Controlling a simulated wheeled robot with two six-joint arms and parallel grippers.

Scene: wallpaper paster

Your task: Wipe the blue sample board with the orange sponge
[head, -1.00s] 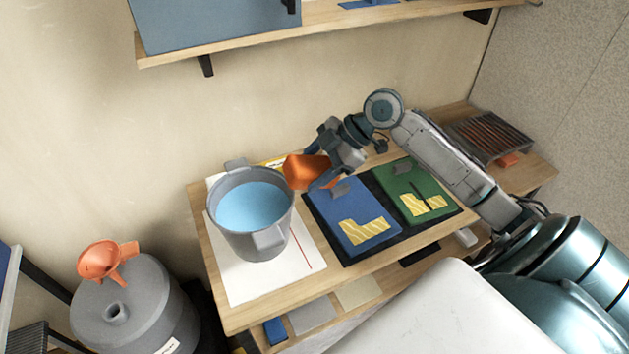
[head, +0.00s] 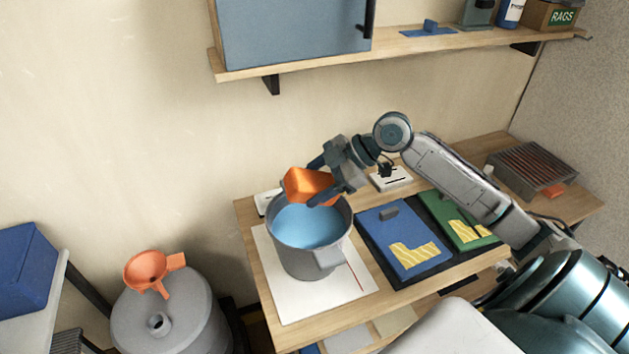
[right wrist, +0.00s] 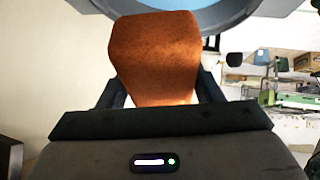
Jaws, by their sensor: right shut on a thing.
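The orange sponge (head: 309,184) is in my right gripper (head: 318,188), which is shut on it above the rear rim of the grey bucket (head: 300,257). The bucket holds blue liquid (head: 308,226). In the right wrist view the sponge (right wrist: 154,58) sits between the fingers, with the bucket rim (right wrist: 214,17) beyond it. The blue sample board (head: 388,229) lies on a dark mat right of the bucket, with a yellow striped L-shaped patch (head: 413,256) and a small grey block on it. My left gripper is not in view.
A green board (head: 447,208) lies right of the blue one. A ribbed rack (head: 533,167) stands at the table's far right. A wall shelf (head: 430,46) hangs above. An orange funnel (head: 150,270) rests on a grey drum (head: 172,325) at lower left.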

